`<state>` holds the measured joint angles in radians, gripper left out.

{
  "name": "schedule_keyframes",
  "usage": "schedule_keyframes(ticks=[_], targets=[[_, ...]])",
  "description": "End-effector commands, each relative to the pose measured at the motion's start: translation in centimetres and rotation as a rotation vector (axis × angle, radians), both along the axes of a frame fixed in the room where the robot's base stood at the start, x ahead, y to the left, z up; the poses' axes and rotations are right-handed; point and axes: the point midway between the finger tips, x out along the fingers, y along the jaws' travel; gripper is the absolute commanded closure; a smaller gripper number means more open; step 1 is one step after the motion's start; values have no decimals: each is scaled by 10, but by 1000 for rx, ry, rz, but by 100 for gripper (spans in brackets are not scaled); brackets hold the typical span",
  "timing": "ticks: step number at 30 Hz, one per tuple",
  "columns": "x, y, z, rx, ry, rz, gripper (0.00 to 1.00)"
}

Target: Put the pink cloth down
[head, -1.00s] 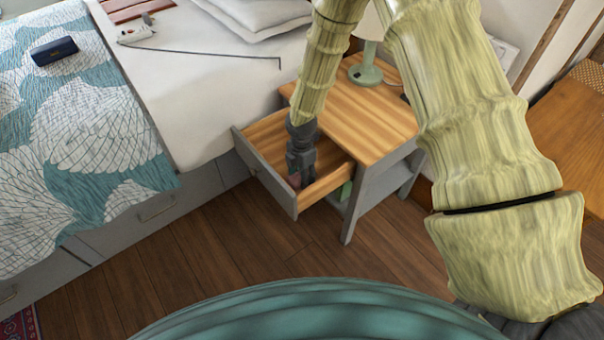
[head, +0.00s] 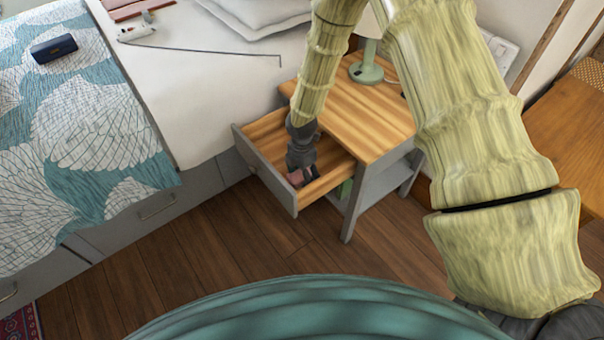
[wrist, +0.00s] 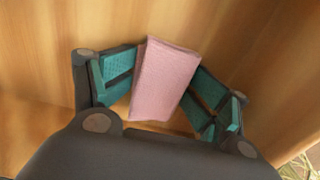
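The pink cloth (wrist: 165,80) is a small folded block between my two fingers in the wrist view. My gripper (wrist: 167,62) is closed on it, with teal fingertips against its left and right sides and no clear gap. In the head view my gripper (head: 304,176) reaches down into the front part of the open drawer (head: 264,180), and a bit of the pink cloth (head: 295,178) shows at the fingers. The drawer's wooden bottom lies behind the cloth in the wrist view. I cannot tell whether the cloth touches it.
The drawer belongs to a grey nightstand with a wooden top (head: 365,112), bearing a green lamp (head: 367,70). The bed (head: 215,95) stands close at left, with a dark blue case (head: 54,48) on its cover (head: 90,125). Wooden floor (head: 215,240) is clear in front.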

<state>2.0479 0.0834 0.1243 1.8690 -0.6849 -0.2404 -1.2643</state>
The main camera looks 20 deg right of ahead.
Motion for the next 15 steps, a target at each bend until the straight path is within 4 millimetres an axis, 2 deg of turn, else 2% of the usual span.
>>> schedule_keyframes(ticks=[8, 11, 15], targets=[[0, 0, 6, 0, 1, -1, 32], [1, 0, 17, 0, -1, -1, 32], [1, 0, 43, 1, -3, -1, 32]])
